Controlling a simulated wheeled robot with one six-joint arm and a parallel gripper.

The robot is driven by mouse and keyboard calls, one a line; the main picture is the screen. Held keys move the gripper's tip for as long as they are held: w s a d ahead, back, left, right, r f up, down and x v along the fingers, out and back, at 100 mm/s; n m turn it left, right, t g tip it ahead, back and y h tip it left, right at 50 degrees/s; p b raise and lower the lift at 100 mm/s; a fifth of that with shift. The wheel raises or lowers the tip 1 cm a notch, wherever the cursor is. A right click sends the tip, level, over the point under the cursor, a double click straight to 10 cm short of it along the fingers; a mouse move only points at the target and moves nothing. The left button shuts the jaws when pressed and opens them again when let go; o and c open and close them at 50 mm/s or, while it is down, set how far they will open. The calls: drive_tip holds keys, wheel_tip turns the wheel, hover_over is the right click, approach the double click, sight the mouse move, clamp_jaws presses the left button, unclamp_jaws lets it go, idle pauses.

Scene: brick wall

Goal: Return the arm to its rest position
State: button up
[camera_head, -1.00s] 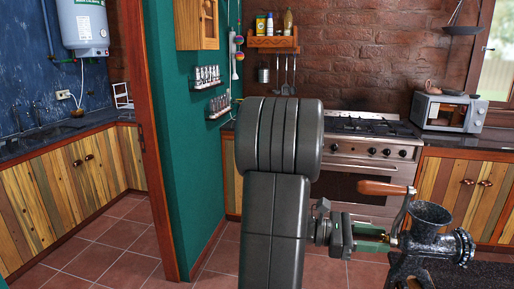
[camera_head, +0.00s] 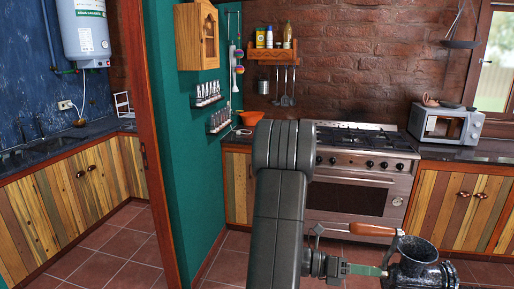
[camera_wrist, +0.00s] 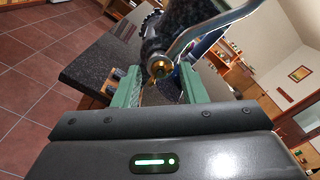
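My gripper (camera_head: 384,269) is at the lower right of the head view, beside a dark metal hand-crank grinder (camera_head: 418,262) with a wooden handle (camera_head: 372,229). In the wrist view my gripper (camera_wrist: 160,70) has its two green fingers spread apart. The grinder's brass hub (camera_wrist: 158,67) and curved metal crank (camera_wrist: 205,32) show between and beyond the fingertips. I cannot tell whether a finger touches the crank. My dark arm stands upright in the middle of the head view, in front of the stove.
The grinder stands by a dark stone worktop (camera_wrist: 98,62). Behind are a stove (camera_head: 362,170), a microwave (camera_head: 446,124) and an orange bowl (camera_head: 251,118). A green wall (camera_head: 172,130) with a wooden post stands left. Tiled floor (camera_head: 110,245) is open at lower left.

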drive_tip(key=shift+n+p, duration=3.6)
drive_tip(key=shift+n, duration=1.4)
drive_tip(key=shift+a, duration=0.1)
